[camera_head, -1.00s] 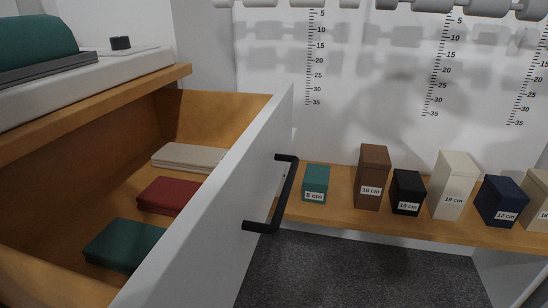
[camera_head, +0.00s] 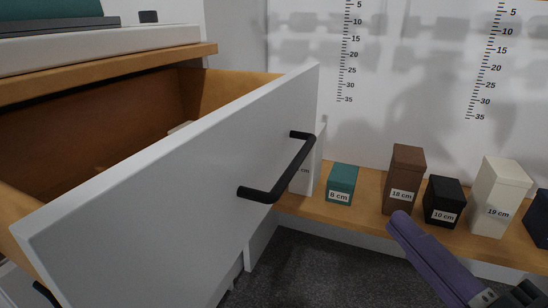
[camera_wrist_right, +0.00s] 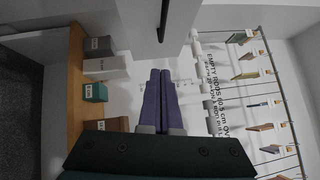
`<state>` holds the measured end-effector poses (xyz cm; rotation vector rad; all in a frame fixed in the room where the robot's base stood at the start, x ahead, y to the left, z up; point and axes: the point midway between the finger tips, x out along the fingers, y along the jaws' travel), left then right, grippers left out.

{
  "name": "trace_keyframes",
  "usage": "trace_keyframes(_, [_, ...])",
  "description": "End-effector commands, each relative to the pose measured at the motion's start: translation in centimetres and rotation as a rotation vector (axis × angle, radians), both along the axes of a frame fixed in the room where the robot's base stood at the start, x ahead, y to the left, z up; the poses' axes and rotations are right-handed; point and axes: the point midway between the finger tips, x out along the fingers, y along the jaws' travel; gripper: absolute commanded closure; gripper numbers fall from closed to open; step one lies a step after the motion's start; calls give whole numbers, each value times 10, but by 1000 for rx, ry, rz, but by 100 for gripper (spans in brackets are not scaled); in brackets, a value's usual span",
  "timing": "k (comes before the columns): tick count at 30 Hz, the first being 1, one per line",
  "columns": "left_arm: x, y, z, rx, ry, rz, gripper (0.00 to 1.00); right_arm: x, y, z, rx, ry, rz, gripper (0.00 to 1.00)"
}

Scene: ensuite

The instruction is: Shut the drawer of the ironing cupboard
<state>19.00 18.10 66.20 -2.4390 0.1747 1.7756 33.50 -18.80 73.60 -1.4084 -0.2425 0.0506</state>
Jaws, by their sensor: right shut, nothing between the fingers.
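The drawer (camera_head: 190,180) of the ironing cupboard stands pulled out, its white front facing right and its wooden inside partly visible. A black bar handle (camera_head: 280,170) is on its front; it also shows at the top of the right wrist view (camera_wrist_right: 163,20). My right gripper (camera_head: 398,220) has purple fingers and is at the lower right, apart from the drawer front and handle. In the right wrist view its fingers (camera_wrist_right: 160,78) are together and empty, pointing towards the drawer front. My left gripper is not in view.
A wooden shelf along the wall holds labelled blocks: teal (camera_head: 342,184), brown (camera_head: 404,178), black (camera_head: 444,201) and white (camera_head: 500,197). The cupboard's wooden top edge (camera_head: 110,72) overhangs the drawer. Dark carpet (camera_head: 320,270) lies clear below.

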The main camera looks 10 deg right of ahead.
Motion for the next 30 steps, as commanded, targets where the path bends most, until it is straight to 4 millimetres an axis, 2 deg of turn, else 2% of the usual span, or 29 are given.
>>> trace_keyframes(14, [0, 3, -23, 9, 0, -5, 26, 93, 17, 13, -2, -4, -1, 100])
trace_keyframes(21, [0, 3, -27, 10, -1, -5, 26, 108, 44, 19, -1, -1, 0, 100])
trace_keyframes(30, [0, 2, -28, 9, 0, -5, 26, 111, 50, 21, -3, 0, 1, 100])
